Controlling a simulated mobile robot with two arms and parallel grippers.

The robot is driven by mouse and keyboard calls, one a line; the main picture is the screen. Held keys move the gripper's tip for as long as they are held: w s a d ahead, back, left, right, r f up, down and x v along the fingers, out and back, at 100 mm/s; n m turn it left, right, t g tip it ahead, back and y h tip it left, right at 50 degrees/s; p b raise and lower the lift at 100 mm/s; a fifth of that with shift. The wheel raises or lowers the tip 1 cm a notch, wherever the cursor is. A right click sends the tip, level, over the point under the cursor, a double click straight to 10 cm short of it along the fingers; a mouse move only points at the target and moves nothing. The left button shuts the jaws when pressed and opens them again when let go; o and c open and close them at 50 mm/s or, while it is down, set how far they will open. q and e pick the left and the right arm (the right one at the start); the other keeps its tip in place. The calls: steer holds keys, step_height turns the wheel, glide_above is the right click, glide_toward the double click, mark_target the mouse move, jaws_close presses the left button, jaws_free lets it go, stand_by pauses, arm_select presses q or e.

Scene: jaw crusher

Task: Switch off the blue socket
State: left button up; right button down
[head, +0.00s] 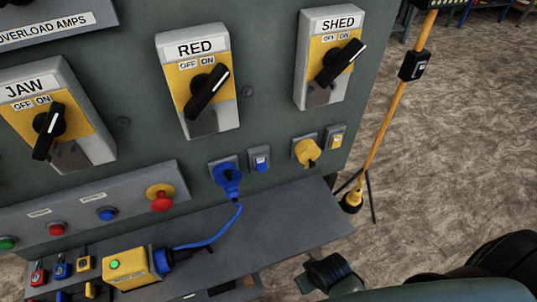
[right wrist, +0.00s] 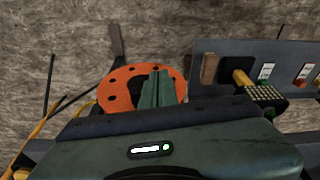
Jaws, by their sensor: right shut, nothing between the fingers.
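The blue socket (head: 223,166) is on the grey-green panel below the RED switch box in the head view. A blue plug (head: 229,183) sits in it, with a blue cable (head: 222,230) running down to a yellow box. A small blue rocker switch (head: 261,160) is just to the right of the socket; its position is too small to tell. My right gripper (right wrist: 156,78) shows in the right wrist view, its green fingers together and empty. My right arm comes in at the lower right of the head view, apart from the socket and switch. My left gripper is not in view.
A yellow plug (head: 306,151) and yellow rocker switch (head: 336,141) are right of the blue pair. A grey shelf (head: 305,222) juts out below, bearing the yellow box (head: 127,268). An orange disc (right wrist: 118,80) lies beyond my right fingers. A yellow pole (head: 385,125) stands right.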

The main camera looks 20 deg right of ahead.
steer(key=w+a+r+n+t+y+p, duration=0.1)
steer(key=w+r+p, duration=0.1)
steer(key=r, duration=1)
steer(key=w+a+r+n+t+p, duration=0.1)
steer(key=w+a+r+p, duration=0.15)
steer(key=r, duration=0.95)
steer(key=w+a+r+n+t+y, duration=0.1)
steer(key=w+a+r+n+y, duration=0.2)
steer(key=w+a+r+n, duration=0.4)
steer(key=w+d+r+n+g, duration=0.1)
steer(key=w+d+r+n, duration=0.4)
steer(key=d, duration=0.5)
steer(key=shift+w+r+n+p, duration=0.3)
steer(key=shift+w+r+n, duration=0.15)
steer(key=shift+n, duration=0.35)
steer(key=shift+a, duration=0.15)
